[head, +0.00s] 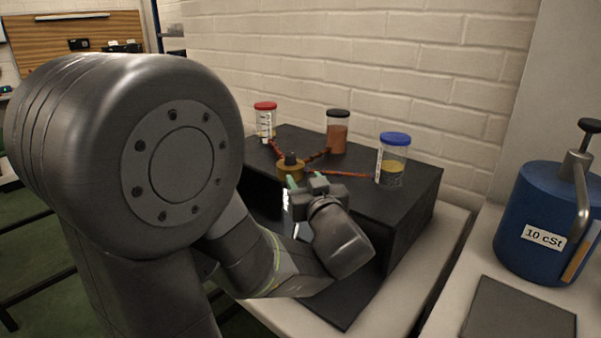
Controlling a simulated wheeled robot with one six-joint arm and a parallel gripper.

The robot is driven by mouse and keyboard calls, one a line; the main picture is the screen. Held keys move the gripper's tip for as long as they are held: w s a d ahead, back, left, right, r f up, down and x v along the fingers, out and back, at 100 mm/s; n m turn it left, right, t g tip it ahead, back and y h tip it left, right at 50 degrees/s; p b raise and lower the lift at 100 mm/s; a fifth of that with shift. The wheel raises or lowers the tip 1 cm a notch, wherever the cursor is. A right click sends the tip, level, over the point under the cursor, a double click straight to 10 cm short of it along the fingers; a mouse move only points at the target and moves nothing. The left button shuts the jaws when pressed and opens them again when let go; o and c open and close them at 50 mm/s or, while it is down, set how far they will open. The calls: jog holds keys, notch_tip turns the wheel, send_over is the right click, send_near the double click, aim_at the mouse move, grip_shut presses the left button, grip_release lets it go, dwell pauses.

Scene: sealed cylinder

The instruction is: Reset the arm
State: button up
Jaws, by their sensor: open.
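My gripper (303,184) is open at the front edge of a black box-like stand (414,190), in the middle of the head view. My arm reaches to it from the left and covers part of the stand. A small brass-coloured cylinder with a dark top (290,168) stands on the stand just behind the fingertips. Whether the fingers touch it I cannot tell.
Jars with red (265,122), black (338,132) and blue (393,160) lids stand around the cylinder, with reddish strips running toward them. A blue vessel labelled 10 cSt (545,225) stands at right beside a dark plate (515,312). A brick wall (400,60) is behind.

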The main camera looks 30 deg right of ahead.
aim_at(292, 160)
jog(key=shift+s+a, duration=0.15)
jog(key=shift+s, duration=0.2)
jog(key=b+x, duration=0.1)
jog(key=x, duration=1.3)
jog(key=shift+f, duration=0.1)
